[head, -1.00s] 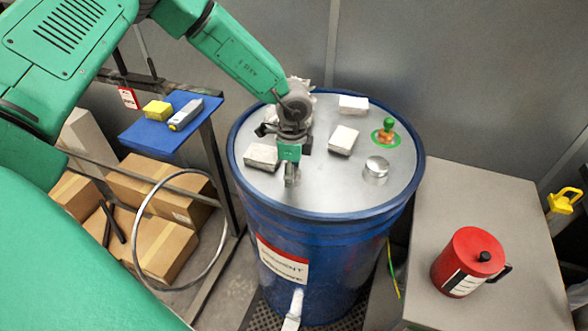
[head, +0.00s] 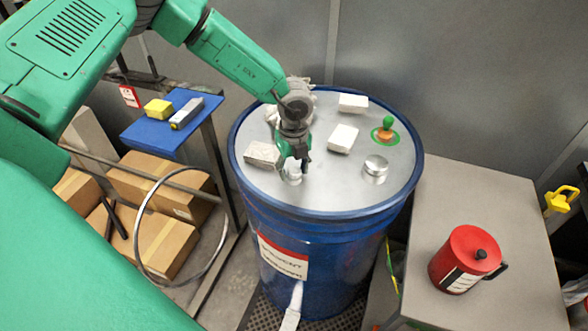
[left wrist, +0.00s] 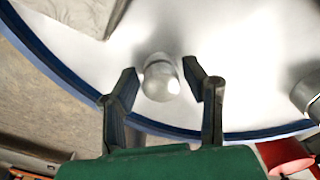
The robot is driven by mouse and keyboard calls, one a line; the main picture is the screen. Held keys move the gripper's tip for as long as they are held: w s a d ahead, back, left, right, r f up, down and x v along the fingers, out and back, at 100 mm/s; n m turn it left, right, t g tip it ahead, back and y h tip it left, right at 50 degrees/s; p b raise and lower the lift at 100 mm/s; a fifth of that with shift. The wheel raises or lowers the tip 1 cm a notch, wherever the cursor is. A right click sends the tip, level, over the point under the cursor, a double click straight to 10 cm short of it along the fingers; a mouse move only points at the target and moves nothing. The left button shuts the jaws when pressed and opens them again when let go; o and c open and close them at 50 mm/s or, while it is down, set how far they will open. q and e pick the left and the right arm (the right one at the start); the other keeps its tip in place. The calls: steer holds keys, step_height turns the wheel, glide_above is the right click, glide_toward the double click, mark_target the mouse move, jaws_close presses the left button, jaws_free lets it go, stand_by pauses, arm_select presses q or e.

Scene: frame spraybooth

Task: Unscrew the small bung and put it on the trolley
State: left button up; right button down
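The small bung (left wrist: 160,80) is a pale, shiny, rounded cap on the lid (head: 330,185) of a blue drum, close to the rim; the head view shows it (head: 292,173) partly hidden by my gripper. My left gripper (head: 295,165) is over it from above. In the left wrist view my left gripper (left wrist: 165,85) is open, one finger on each side of the bung, with gaps showing on both sides. A metal-framed stand with a blue top (head: 150,135), which looks like the trolley, is left of the drum. My right gripper is not in view.
The lid also carries a larger silver cap (head: 376,168), white blocks (head: 342,139) and a green-knobbed fitting (head: 386,128). The blue top holds a yellow block (head: 157,109) and a grey device (head: 187,113). A red can (head: 466,258) stands on a grey cabinet (head: 430,215).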

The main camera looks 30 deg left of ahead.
arm_select(q)
steer(key=m, duration=0.3)
steer(key=shift+m, duration=0.3)
steer(key=m, duration=0.3)
steer(key=shift+w+d+m, duration=0.1)
steer(key=shift+d+m, duration=0.05)
steer(key=shift+m, duration=0.15)
steer(key=m, duration=0.6)
steer(key=shift+d, duration=0.1)
steer(key=c, duration=0.8)
steer(key=n, duration=0.4)
steer(key=shift+n, duration=0.3)
steer(key=shift+n, duration=0.7)
steer(key=n, duration=0.3)
steer(key=shift+s+a, duration=0.2)
